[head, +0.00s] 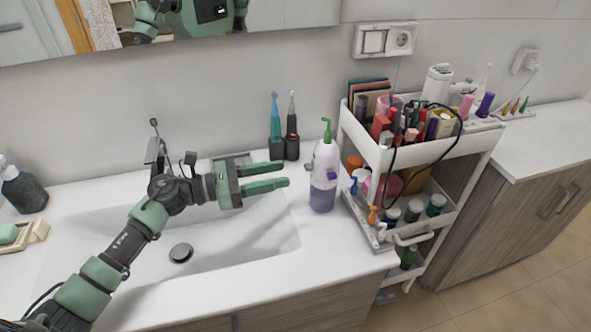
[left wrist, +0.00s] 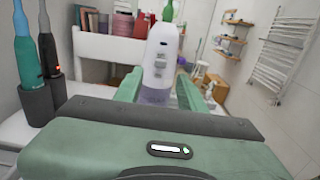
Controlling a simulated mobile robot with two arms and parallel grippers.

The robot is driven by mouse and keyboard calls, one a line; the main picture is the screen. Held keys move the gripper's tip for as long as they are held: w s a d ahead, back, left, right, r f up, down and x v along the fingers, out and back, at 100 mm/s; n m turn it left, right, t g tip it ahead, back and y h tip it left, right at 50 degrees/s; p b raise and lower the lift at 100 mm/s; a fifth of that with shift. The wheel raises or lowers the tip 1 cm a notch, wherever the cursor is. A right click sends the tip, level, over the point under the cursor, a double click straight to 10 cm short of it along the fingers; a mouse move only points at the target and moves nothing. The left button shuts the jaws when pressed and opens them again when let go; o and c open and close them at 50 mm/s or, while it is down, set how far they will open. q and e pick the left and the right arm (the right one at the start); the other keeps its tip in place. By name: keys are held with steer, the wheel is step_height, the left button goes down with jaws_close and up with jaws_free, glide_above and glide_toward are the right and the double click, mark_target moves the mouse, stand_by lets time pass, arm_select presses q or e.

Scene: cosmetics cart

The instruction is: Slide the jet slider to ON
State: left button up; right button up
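A white oral irrigator (head: 323,175) with a green nozzle and a purple tank stands upright on the counter, between the sink and the cart. In the left wrist view the irrigator (left wrist: 159,58) shows grey controls (left wrist: 160,64) on its front. I cannot tell which control is the jet slider or read its position. My left gripper (head: 286,174) is open and empty, its green fingers pointing at the irrigator from the left, at about body height. In the left wrist view the irrigator appears between the fingers (left wrist: 158,85), apparently beyond the tips. My right gripper is not in view.
Two electric toothbrushes (head: 284,130) stand behind the fingers, near the wall. The white cart (head: 345,127), filled with cosmetics, stands close on the irrigator's right. The sink (head: 235,235) with its faucet (head: 155,148) lies under my left arm. Front counter is clear.

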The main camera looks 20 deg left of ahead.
mark_target(308, 167)
arm_select(q)
steer(key=p+x, duration=0.1)
steer(key=x, duration=0.4)
steer(key=shift+w, duration=0.1)
jaws_close()
stand_by(1.3)
